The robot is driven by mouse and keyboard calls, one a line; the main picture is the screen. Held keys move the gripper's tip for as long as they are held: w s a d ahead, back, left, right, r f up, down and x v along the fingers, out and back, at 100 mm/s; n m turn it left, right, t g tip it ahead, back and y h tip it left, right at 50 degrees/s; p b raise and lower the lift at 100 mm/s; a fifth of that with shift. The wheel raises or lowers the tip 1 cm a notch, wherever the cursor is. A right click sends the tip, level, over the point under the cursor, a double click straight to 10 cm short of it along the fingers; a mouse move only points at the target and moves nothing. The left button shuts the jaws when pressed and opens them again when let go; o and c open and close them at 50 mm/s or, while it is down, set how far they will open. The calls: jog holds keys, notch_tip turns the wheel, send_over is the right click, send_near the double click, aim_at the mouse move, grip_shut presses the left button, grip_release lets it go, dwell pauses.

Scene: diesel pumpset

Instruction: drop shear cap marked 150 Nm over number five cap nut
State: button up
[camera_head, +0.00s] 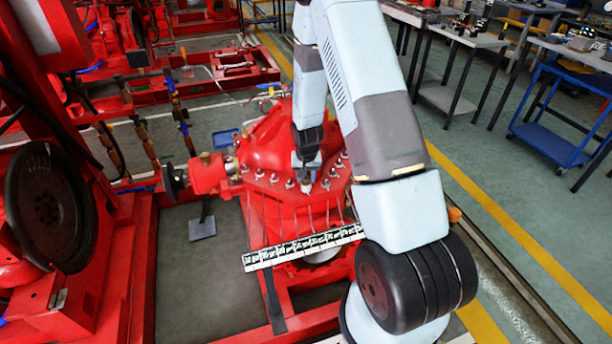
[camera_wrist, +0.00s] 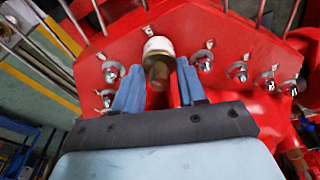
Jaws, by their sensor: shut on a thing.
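My gripper (camera_wrist: 160,78) shows in the wrist view with two blue fingers. It is shut on a small brass-coloured cylinder with a whitish end, which I take as the shear cap (camera_wrist: 158,62); no marking on it is legible. In the head view my gripper (camera_head: 306,180) is at the flange's nut row (camera_head: 273,178); the cap is too small to make out there. I cannot tell which nut is number five.
The red pump casing (camera_head: 268,145) carries the nuts. A white strip with black marks (camera_head: 305,247) lies across its front, with thin rods rising above it. A dark flywheel (camera_head: 46,207) stands left. Worktables (camera_head: 470,38) and a blue trolley (camera_head: 552,135) are far right.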

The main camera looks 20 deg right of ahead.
jog(key=shift+f, duration=0.1)
jog(key=o, duration=1.1)
jog(key=shift+o, duration=0.2)
notch_tip(320, 180, up, 13)
jog(key=s, duration=0.2)
jog(key=shift+a+r, duration=0.2)
jog(key=shift+a, duration=0.05)
notch_tip(320, 180, up, 7)
dwell(0.5)
jog(key=shift+r, duration=0.1)
